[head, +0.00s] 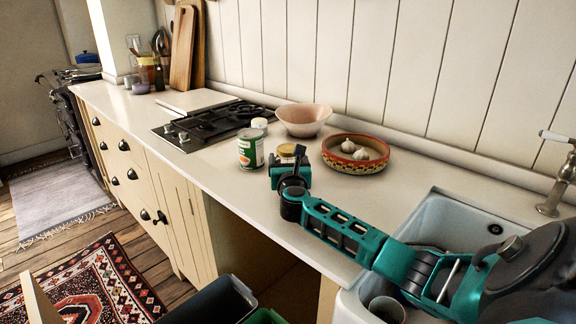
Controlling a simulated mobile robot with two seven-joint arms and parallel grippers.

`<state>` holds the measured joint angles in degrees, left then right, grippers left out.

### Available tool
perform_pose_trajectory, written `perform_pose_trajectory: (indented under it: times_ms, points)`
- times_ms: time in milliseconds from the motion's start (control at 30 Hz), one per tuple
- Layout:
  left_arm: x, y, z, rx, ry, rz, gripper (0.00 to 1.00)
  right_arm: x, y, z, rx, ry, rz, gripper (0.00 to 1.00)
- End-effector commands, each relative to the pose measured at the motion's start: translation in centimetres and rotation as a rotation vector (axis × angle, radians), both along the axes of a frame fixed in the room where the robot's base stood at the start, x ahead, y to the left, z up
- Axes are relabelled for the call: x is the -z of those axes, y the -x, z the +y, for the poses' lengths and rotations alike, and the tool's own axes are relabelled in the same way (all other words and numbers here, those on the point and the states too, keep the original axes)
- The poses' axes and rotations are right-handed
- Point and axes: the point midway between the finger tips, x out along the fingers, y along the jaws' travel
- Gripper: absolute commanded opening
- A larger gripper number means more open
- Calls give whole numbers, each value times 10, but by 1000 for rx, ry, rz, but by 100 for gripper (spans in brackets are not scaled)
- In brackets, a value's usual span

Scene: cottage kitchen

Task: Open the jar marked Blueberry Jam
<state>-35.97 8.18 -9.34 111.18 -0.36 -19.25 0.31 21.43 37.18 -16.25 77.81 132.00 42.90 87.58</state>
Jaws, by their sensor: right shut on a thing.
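A jar with a gold lid (292,156) stands on the counter between the green-labelled can and the patterned bowl. Its body is mostly hidden behind my right gripper, and no label on it can be read. My right gripper (289,170) is at this jar and shut on it; the fingertips themselves are largely hidden. A small jar with a pale lid (259,124) stands farther back, partly behind the can, and its label cannot be read either. My left gripper is not in view.
A green-and-white can (251,149) stands close left of my right gripper. A patterned bowl with garlic (345,163) is close right, and a pink bowl (303,119) behind. A gas hob (205,122) lies left, the sink (450,222) right. The counter's front strip is clear.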

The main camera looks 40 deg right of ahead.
Motion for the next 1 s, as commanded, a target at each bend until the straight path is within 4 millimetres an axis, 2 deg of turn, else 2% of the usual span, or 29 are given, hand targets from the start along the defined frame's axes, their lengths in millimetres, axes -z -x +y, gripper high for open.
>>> perform_pose_trajectory:
  times_ms: [267, 367, 667, 800, 1000]
  points:
    - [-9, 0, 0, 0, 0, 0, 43, -24, 0, 0, 0, -1, -5, 41]
    - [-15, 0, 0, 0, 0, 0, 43, -43, 0, 0, 0, -2, -6, 41]
    - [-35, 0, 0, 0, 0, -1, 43, -118, 0, 0, -1, 0, -8, 41]
    - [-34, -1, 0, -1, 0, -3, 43, -147, 0, 0, 0, 0, -8, 41]
    - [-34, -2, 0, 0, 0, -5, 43, -180, 0, 0, 0, 1, -6, 41]
